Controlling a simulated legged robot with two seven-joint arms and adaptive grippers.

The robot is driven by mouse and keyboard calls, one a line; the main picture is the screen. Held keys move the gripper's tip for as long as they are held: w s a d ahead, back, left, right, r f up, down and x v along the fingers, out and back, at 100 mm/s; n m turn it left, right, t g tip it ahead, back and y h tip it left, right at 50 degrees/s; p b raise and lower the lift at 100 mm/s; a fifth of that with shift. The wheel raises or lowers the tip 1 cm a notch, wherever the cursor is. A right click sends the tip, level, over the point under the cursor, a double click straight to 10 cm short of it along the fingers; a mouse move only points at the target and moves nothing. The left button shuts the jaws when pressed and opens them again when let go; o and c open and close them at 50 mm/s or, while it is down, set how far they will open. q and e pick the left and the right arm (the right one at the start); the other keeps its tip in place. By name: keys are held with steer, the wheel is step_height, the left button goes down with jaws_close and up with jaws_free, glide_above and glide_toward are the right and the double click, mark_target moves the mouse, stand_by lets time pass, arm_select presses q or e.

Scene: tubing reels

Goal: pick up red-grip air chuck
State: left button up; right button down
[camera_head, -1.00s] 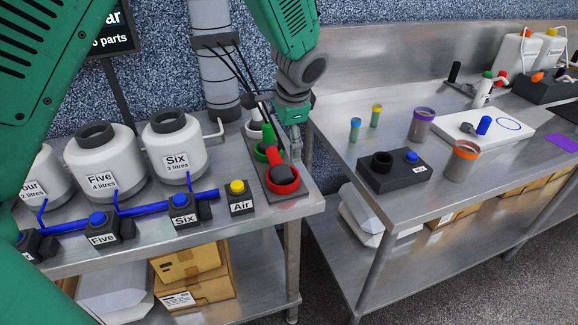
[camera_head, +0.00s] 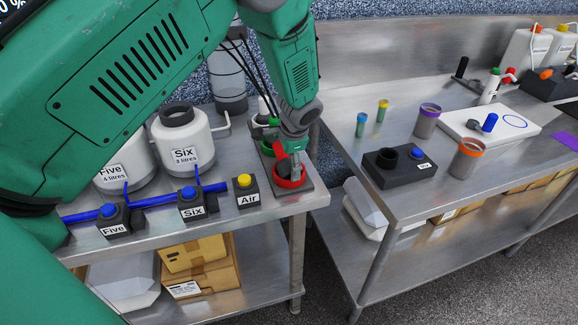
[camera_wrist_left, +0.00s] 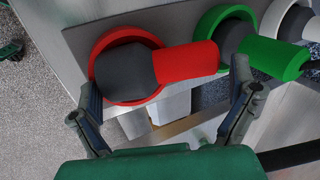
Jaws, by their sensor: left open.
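The red-grip air chuck shows in the left wrist view, with its red grip (camera_wrist_left: 186,62) reaching right and its dark grey end (camera_wrist_left: 125,72) inside a red ring holder (camera_wrist_left: 103,45). In the head view the chuck is mostly hidden behind my left gripper (camera_head: 295,168), while the red holder (camera_head: 291,183) shows below it. My left gripper is open, and its fingers (camera_wrist_left: 166,82) stand apart on either side of the chuck in the wrist view. I cannot tell whether they touch it. My right gripper is not in view.
A green-grip chuck (camera_wrist_left: 275,58) in a green holder and a white holder (camera_wrist_left: 272,18) stand beside the red one. The Air button block (camera_head: 246,190) is left of the red holder. White tanks (camera_head: 183,140) stand further left; a second bench is at right.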

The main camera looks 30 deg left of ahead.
mark_target(285, 157)
arm_select(q)
steer(key=shift+s+a+r, duration=0.1)
steer(key=shift+s+a, duration=0.05)
steer(key=c, duration=1.3)
steer(key=shift+r, duration=0.15)
step_height(285, 157, up, 10)
steer(key=b, duration=0.1)
steer(key=s+d+f+n+b, duration=0.1)
steer(key=s+d+f+b, duration=0.1)
steer(key=s+d+f+n+b, duration=0.1)
steer(key=s+f+b, duration=0.1)
steer(key=f, duration=0.1)
steer(key=s+d+f+g+b, duration=0.1)
steer(key=d+f+b, duration=0.1)
steer(key=f, duration=0.1)
steer(key=shift+s+d+f+n, duration=0.15)
steer(key=shift+s+d+n, duration=0.2)
steer(key=shift+s+n, duration=0.05)
steer(key=s+d+f+n+b, duration=0.2)
steer(key=s+d+f+b, duration=0.1)
steer(key=s+f, duration=0.3)
steer(key=s+d+f+n+g+b, duration=0.1)
steer(key=s+d+f+n+b, duration=0.1)
steer(key=s+f, duration=0.5)
steer(key=shift+s+d+f+g+y+b, duration=0.2)
steer(key=shift+s+d+g+y+b, duration=0.25)
steer(key=shift+b, duration=0.8)
